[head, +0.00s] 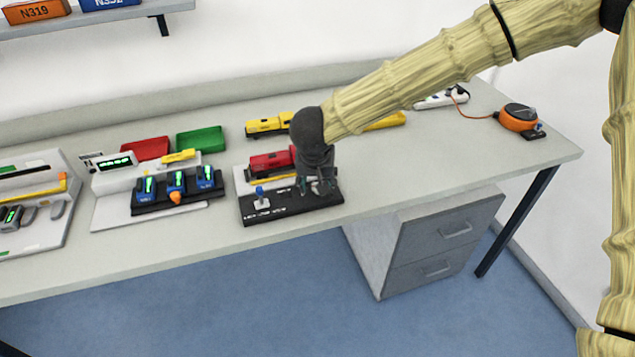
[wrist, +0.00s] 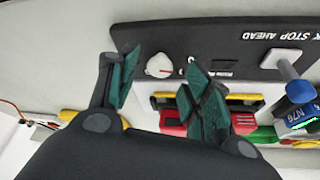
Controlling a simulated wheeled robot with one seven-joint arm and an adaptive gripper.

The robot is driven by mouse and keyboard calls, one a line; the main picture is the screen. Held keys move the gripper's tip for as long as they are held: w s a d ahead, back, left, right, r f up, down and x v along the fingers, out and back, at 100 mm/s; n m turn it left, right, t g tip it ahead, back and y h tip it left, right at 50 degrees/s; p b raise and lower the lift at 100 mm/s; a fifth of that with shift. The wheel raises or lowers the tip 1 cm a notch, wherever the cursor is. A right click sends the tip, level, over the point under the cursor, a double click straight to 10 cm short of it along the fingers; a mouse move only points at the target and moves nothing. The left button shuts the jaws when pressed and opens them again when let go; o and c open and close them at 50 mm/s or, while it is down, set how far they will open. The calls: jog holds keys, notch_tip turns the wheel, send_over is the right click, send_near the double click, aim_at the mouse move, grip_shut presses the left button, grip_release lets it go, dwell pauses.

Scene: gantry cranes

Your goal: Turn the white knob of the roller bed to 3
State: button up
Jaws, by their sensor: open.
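The roller bed's black control panel (head: 285,209) lies along the front of the table, under my gripper (head: 318,187). In the wrist view the white knob (wrist: 159,66) sits on that panel (wrist: 215,45), with a small red mark on it and tiny print beside it. I cannot read which number it points to. My gripper (wrist: 162,60) is open, with one green-padded finger on either side of the knob in the picture. I cannot tell whether they touch it. In the head view the gripper hides the knob.
A blue-topped lever (head: 261,193) stands on the same panel, left of my gripper. A red wagon (head: 270,163) is just behind. Blue units (head: 176,184) on a black rack stand to the left. An orange reel (head: 518,117) is at the far right. The table's right front is clear.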

jog(key=shift+x, duration=0.75)
jog(key=c, duration=1)
jog(key=shift+c, duration=0.2)
